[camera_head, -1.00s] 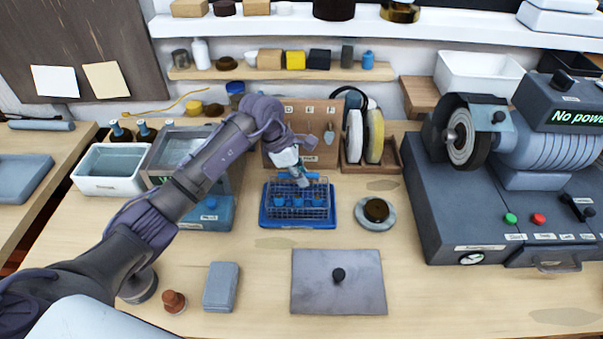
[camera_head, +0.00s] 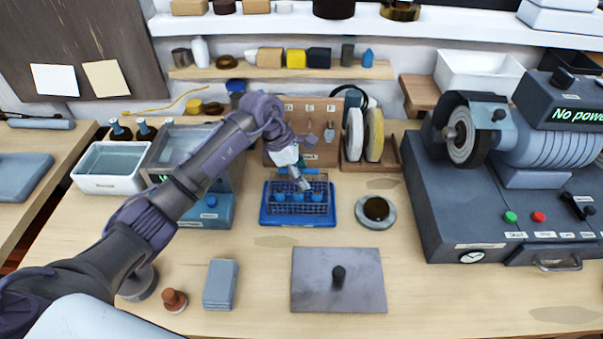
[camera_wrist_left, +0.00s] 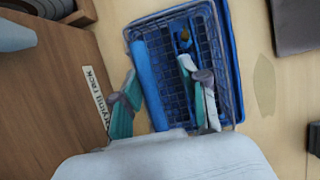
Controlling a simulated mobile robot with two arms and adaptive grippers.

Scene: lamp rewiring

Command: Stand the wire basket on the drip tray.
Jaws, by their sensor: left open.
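The wire basket (camera_head: 318,207) stands upright on the blue drip tray (camera_head: 270,221) in the middle of the bench, with several small blue items inside. In the left wrist view, the basket (camera_wrist_left: 220,75) sits within the rim of the tray (camera_wrist_left: 235,60). Its blue handle bar (camera_wrist_left: 148,85) lies between the fingers. My left gripper (camera_head: 299,180) is over the basket, with its fingers apart around the handle (camera_wrist_left: 160,75). Whether a finger touches the basket cannot be told. My right gripper is not in view.
A round dish (camera_head: 376,211) stands just right of the tray. A grey plate with a dark knob (camera_head: 338,295) lies in front. A wooden rack (camera_head: 287,150) stands close behind, and a grinder machine (camera_head: 480,190) fills the right. Bench around the tray's front is clear.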

